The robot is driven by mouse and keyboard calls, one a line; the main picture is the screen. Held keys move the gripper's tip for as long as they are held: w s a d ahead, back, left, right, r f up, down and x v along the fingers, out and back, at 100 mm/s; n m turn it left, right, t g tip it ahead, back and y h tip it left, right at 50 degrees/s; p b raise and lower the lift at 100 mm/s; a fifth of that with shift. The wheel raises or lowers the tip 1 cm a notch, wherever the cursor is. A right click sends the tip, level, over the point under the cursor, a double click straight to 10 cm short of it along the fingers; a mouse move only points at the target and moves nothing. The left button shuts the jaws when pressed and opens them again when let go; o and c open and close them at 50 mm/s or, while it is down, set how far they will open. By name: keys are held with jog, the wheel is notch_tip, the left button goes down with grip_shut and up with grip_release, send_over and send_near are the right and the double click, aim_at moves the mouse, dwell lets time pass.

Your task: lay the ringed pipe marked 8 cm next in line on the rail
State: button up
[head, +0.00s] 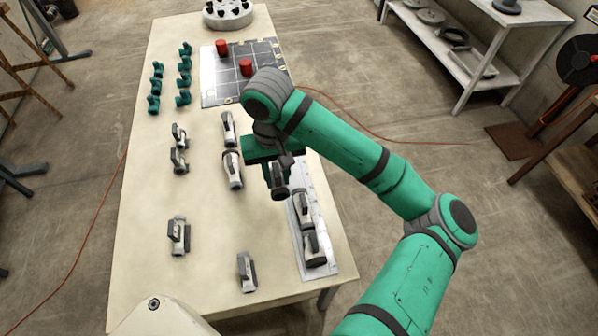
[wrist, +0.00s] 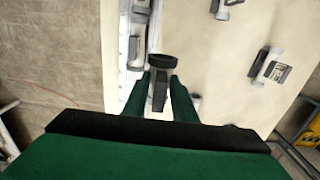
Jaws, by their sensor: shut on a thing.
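My gripper (head: 276,176) is shut on a grey ringed pipe (head: 280,192), held above the table beside the upper part of the rail. In the wrist view the held pipe (wrist: 161,68) stands between the two green fingers, its dark round end showing. The pale rail (head: 325,252) runs along the table's right side. Two pipes lie in line on its near part: a nearer one (head: 314,248) and a farther one (head: 302,208). The rail (wrist: 124,45) also shows at the left of the wrist view. No length marking is readable; my gripper and arm hide part of the rail.
Several loose grey pipes lie on the table (head: 205,200), including one near the front (head: 247,271). Several teal fittings (head: 156,86) stand farther back. A gridded mat (head: 217,88) bears two red cylinders (head: 246,67). A round grey holder (head: 228,18) stands at the far end.

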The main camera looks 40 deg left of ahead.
jog(key=shift+w+a+f, duration=0.35)
jog(key=shift+w+f, duration=1.2)
jog(key=shift+f, duration=0.35)
jog(key=shift+w+a+f, duration=0.3)
jog(key=shift+w+f, duration=1.3)
jog(key=shift+f, duration=0.3)
jog(key=shift+w+a+f, duration=0.35)
jog(key=shift+w+f, duration=1.2)
jog(key=shift+f, duration=0.35)
jog(key=shift+f, duration=0.1)
jog(key=o, duration=0.9)
jog(key=shift+s, duration=0.1)
jog(key=shift+c, duration=0.2)
jog(key=shift+o, duration=1.1)
